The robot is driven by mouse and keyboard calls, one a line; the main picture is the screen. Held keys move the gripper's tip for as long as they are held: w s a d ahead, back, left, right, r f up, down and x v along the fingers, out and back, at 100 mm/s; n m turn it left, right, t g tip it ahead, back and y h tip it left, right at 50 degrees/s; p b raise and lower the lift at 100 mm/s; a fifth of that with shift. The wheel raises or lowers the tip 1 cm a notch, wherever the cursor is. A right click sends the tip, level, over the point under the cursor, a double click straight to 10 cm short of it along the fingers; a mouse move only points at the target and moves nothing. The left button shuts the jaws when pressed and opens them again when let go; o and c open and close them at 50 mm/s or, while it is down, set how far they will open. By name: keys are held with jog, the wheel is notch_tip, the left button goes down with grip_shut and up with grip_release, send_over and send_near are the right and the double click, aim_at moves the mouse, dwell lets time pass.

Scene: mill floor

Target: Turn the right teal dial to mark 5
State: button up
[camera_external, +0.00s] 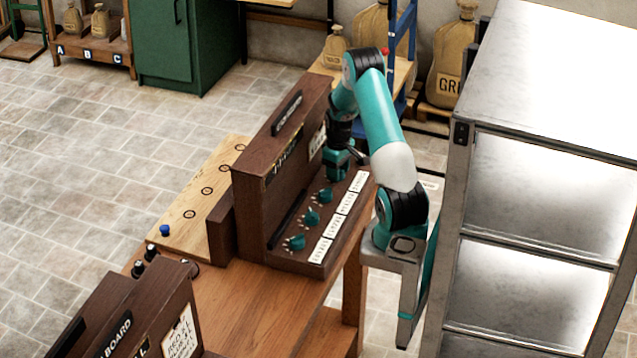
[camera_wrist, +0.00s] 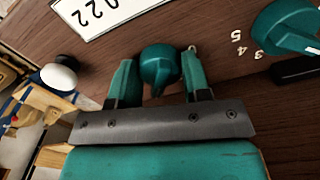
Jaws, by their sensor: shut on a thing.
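A teal dial (camera_wrist: 159,66) sits between the two fingers of my gripper (camera_wrist: 160,75) in the wrist view, and the fingers are shut on its sides. Its scale is mostly hidden, with only a small pale mark showing by the right fingertip. In the external view my gripper (camera_external: 338,172) is low over the far end of the brown panel's dial row and hides this dial. Three more teal dials show in that row: one nearest my gripper (camera_external: 326,195), one in the middle (camera_external: 311,218) and one at the near end (camera_external: 295,242). The wrist view shows a neighbouring dial (camera_wrist: 287,30) with marks 3, 4 and 5.
White label cards (camera_external: 338,219) lie along the dial row's right side. The panel's upright brown back (camera_external: 275,150) rises left of my gripper. A metal shelf (camera_external: 545,150) stands close right of my arm. A white-topped dark knob (camera_wrist: 58,76) shows in the wrist view.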

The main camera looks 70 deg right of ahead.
jog(key=m, duration=0.5)
jog(key=shift+r+m, duration=0.1)
jog(key=shift+m, duration=0.2)
jog(key=m, duration=0.4)
jog(key=shift+m, duration=0.7)
jog(key=o, duration=0.9)
jog(key=shift+o, duration=0.2)
notch_tip(320, 180, up, 17)
jog(key=b, duration=0.2)
jog(key=shift+r, duration=0.2)
